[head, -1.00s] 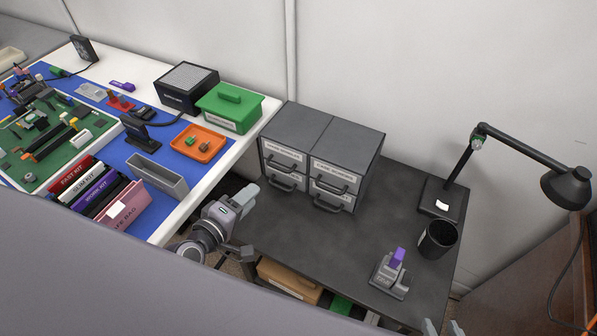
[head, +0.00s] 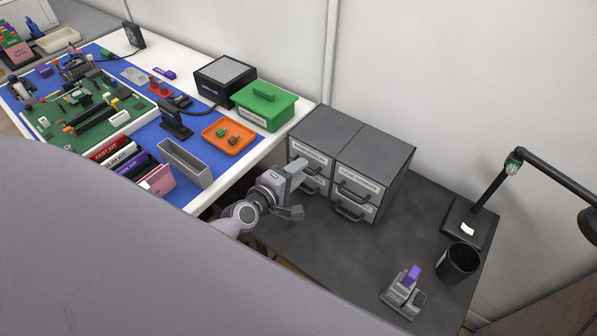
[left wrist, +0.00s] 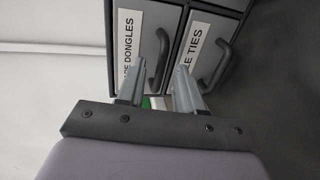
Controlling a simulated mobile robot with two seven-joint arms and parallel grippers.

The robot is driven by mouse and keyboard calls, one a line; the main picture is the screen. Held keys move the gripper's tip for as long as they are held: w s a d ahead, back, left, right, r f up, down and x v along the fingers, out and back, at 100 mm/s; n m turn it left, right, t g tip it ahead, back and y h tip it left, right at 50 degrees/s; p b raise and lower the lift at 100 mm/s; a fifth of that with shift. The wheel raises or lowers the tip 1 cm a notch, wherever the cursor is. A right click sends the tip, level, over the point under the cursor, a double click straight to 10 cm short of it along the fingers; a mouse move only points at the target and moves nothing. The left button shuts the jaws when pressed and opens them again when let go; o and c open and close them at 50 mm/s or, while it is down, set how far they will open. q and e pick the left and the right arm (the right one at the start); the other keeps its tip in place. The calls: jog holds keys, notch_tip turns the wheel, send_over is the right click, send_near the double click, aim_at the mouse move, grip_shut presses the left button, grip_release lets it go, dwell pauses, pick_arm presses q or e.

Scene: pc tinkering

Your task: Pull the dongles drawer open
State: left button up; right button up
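The dongles drawer (head: 322,163) is the upper left drawer of a dark grey cabinet and looks closed. Its white label (left wrist: 126,50) reads "...RE DONGLES", its start cut off. Its dark bow handle (left wrist: 160,60) shows in the left wrist view. My left gripper (head: 298,188) is in front of the cabinet's left column and partly covers it. In the left wrist view its fingers (left wrist: 160,90) are apart, one on each side of the dongles handle's line; I cannot tell if they touch it. My right gripper is out of view.
The cable ties drawer (left wrist: 208,45) lies directly below, with its own handle (left wrist: 218,68). The white workbench (head: 205,198) stands left, with a green lidded box (head: 265,108) near the cabinet.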

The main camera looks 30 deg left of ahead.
pick_arm(q)
jog(key=shift+w+f, duration=0.1)
jog(key=shift+w, duration=0.2)
grip_shut()
dwell(1.3)
